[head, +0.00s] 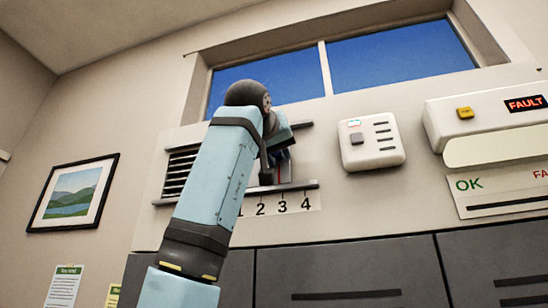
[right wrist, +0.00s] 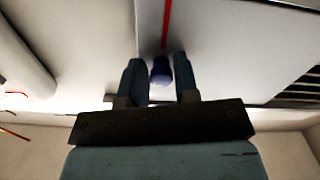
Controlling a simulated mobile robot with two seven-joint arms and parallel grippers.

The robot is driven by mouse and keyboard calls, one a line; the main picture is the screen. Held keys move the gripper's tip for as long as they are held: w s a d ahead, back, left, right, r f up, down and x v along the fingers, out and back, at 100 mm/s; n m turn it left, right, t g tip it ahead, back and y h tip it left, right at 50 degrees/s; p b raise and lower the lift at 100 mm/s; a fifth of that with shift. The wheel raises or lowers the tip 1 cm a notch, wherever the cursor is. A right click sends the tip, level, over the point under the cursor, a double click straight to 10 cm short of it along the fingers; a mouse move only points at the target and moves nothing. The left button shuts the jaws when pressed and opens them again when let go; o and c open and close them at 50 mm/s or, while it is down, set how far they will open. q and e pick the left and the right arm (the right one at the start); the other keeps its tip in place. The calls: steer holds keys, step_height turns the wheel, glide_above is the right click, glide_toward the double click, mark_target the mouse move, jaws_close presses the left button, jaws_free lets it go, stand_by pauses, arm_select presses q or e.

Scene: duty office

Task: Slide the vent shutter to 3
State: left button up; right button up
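The vent (head: 180,172) is on the wall in the head view, with dark slats showing at its left between two rails. A number scale (head: 282,206) below it shows 2, 3 and 4; my right arm covers its left part. The pale shutter plate (right wrist: 225,40) carries a red line (right wrist: 167,22) and a dark blue knob (right wrist: 161,71) in the right wrist view. My right gripper (right wrist: 161,78) is open, with the knob between its fingers and narrow gaps beside it. In the head view my arm hides most of the shutter, so its exact setting is unclear. My left gripper is out of view.
A white box with a grey button (head: 371,143) is on the wall right of the vent. A FAULT panel (head: 485,115) is farther right. Dark cabinets (head: 345,270) run below, and a window (head: 400,52) is above. A framed picture (head: 72,195) hangs at left.

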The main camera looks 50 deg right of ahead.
steer(key=shift+o, duration=1.3)
steer(key=shift+s+d, duration=0.1)
steer(key=shift+s, duration=0.15)
steer(key=shift+w, duration=0.1)
steer(key=shift+a, duration=0.2)
steer(key=b+v, duration=0.3)
steer(key=v, duration=1)
steer(key=shift+s+a, duration=0.2)
steer(key=shift+s, duration=0.1)
steer(key=shift+f, duration=0.1)
